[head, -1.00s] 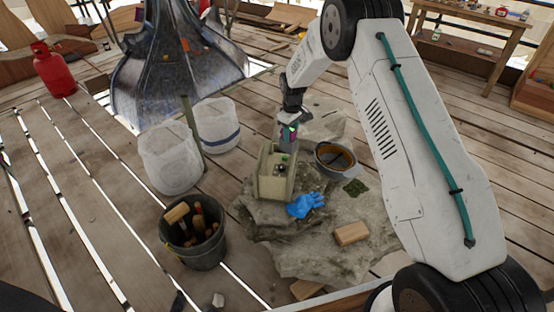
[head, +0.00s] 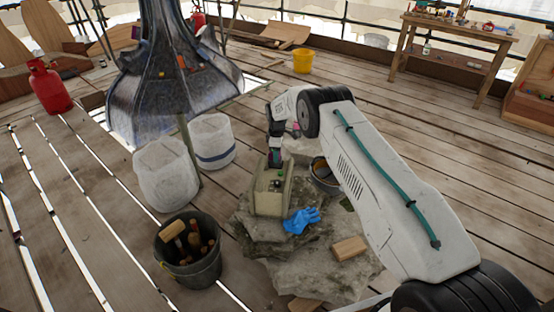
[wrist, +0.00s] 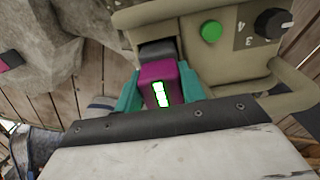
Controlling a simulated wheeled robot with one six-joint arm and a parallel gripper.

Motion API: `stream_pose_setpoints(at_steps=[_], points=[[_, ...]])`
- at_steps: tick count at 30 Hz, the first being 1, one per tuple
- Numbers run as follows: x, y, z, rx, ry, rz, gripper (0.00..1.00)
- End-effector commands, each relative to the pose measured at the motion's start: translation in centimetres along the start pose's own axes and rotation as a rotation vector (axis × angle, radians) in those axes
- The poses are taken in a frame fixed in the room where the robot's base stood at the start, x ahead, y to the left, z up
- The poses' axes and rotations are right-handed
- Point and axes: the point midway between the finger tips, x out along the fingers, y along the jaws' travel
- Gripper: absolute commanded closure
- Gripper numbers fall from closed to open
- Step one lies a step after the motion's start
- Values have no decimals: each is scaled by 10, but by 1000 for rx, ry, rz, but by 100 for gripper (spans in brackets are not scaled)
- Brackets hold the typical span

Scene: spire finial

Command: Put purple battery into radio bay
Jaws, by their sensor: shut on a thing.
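The radio is a beige-green box (head: 270,195) standing on the stone slab. In the wrist view the radio's face (wrist: 190,22) carries a green button and a black dial. My gripper (head: 275,160) is over the radio's top, and its teal fingers (wrist: 165,92) are shut on the purple battery (wrist: 156,72). The battery has a lit white-and-green marking. Its far end meets a dark block or opening (wrist: 157,49) at the radio's edge. I cannot tell whether any of it is inside the bay. In the head view the battery is mostly hidden by the gripper.
A blue glove (head: 301,220) and a brick (head: 349,248) lie on the stone slab (head: 310,265). A bowl (head: 325,178) stands right of the radio, partly behind my arm. A bucket of tools (head: 190,255) stands left. A dark pink-faced object (wrist: 10,58) shows in the wrist view.

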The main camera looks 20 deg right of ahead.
Motion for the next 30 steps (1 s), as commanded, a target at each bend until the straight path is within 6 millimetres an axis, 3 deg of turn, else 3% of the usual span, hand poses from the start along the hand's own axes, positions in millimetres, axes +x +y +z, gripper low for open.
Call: stream_pose_setpoints(at_steps=[3,6,16,17,18,30], points=[[20,-1,0,0,-1,-3,90],[28,0,0,0,0,-1,90],[31,0,0,1,0,-1,90],[30,-1,0,1,0,-1,52],[30,-1,0,1,0,-1,41],[21,0,0,1,1,1,38]])
